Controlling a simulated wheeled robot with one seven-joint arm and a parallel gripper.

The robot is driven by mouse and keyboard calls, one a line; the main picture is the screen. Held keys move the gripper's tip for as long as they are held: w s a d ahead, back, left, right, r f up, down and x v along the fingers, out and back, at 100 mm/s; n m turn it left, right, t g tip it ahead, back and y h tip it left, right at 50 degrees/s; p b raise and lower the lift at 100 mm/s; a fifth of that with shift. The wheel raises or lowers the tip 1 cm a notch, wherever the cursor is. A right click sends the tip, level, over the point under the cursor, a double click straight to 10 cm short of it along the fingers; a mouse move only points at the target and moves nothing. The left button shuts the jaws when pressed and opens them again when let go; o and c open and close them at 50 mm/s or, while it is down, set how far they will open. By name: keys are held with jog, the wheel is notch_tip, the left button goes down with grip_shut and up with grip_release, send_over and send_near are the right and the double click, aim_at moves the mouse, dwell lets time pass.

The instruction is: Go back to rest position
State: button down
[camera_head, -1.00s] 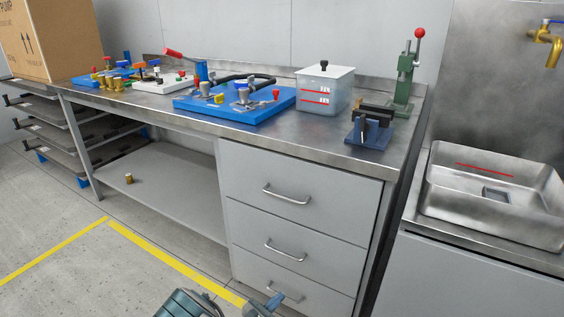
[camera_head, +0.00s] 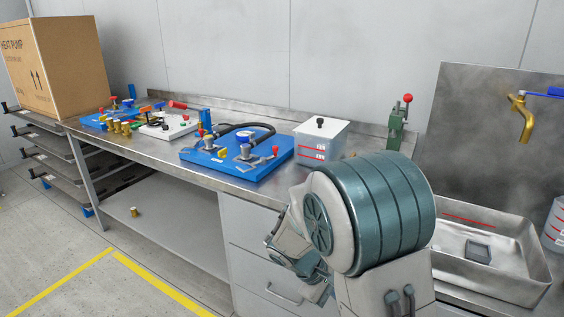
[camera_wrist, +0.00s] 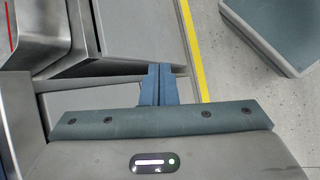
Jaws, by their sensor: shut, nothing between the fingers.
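My gripper (camera_wrist: 158,84) shows in the wrist view with its two blue-grey fingers together and nothing between them. It points past the grey cabinet side toward the floor with the yellow line. In the head view my arm is raised and bent in front of the drawer cabinet (camera_head: 238,232), hiding part of the drawers and the right end of the workbench (camera_head: 165,150). The fingertips cannot be made out in the head view. No object is held.
The bench carries a blue pump board (camera_head: 222,168), a white board (camera_head: 170,128), a lidded clear container (camera_head: 320,140) and a green press (camera_head: 396,128). A steel sink (camera_head: 520,285) is close on the right. A cardboard box (camera_head: 70,70) stands far left. Open floor (camera_head: 60,260) lies front left.

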jog(key=s+r+m+t+y+p, duration=0.1)
jog(key=s+r+m+y+p, duration=0.3)
jog(key=r, duration=0.8)
jog(key=s+r+m+t+y+p, duration=0.2)
jog(key=s+r+m+p, duration=0.3)
jog(key=r, duration=0.8)
jog(key=s+d+y+p, duration=0.1)
jog(key=s+p, duration=0.2)
jog(key=s, duration=0.2)
jog(key=shift+s+r+y, duration=0.15)
jog(key=shift+s+y, duration=0.05)
jog(key=shift+y, duration=0.2)
